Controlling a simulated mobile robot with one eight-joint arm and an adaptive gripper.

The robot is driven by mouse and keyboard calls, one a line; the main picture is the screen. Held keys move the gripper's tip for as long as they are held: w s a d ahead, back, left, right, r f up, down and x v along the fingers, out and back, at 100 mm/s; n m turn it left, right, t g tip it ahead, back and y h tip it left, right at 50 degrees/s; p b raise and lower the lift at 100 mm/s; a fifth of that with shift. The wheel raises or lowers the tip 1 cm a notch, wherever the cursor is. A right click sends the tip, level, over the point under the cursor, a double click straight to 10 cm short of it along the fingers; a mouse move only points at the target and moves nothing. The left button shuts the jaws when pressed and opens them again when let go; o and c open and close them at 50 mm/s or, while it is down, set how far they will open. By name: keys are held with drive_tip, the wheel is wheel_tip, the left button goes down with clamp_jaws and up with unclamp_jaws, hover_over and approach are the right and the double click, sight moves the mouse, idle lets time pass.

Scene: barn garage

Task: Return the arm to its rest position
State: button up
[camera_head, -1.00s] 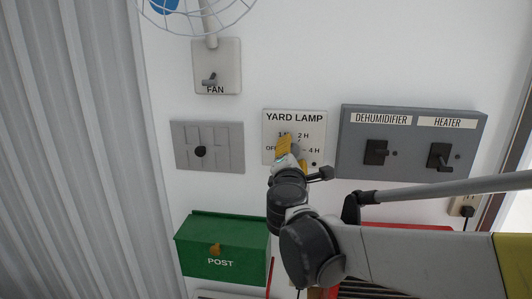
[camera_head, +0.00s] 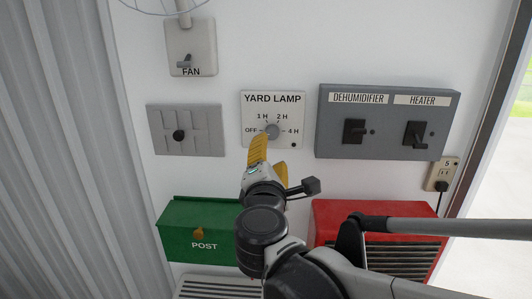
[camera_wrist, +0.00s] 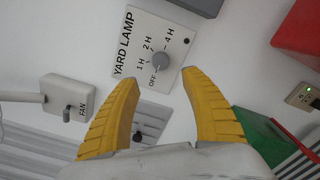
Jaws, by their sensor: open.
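My gripper (camera_head: 268,157) has yellow fingers and is in front of the wall, just below the yard lamp panel (camera_head: 256,141). In the wrist view the gripper (camera_wrist: 160,82) is open, its two fingers spread wide with nothing between them. The panel's round grey knob (camera_wrist: 160,62) shows beyond the fingertips, apart from them. The knob also shows in the head view (camera_head: 272,131), just above the fingers. The panel is marked OFF, 1 H, 2 H and 4 H. My arm reaches in from the lower right.
A grey panel with dehumidifier and heater switches (camera_head: 386,112) is at the right. A fan switch (camera_head: 190,40) and a grey slotted plate (camera_head: 205,139) are at the left. A green post box (camera_head: 190,225) and a red louvred box (camera_head: 400,212) are below. A socket (camera_head: 441,172) is far right.

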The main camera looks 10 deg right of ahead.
drive_tip(key=shift+d, duration=0.1)
drive_tip(key=s+d+f+m+g+y, duration=0.1)
drive_tip(key=s+d+f+m+g, duration=0.3)
drive_tip(key=s+f+m, duration=0.3)
drive_tip(key=s+d+f+m+g+y, duration=0.1)
drive_tip(key=s+d+f+m+g, duration=0.3)
drive_tip(key=s+f+m, duration=0.3)
drive_tip(key=s+a+f+m+g+y, duration=0.2)
drive_tip(key=s+a+f+m+y, duration=0.15)
drive_tip(key=f+m, duration=0.2)
wheel_tip(320, 180, down, 22)
drive_tip(key=a+m+b, duration=0.1)
drive_tip(key=b, duration=2.1)
drive_tip(key=shift+s, duration=0.4)
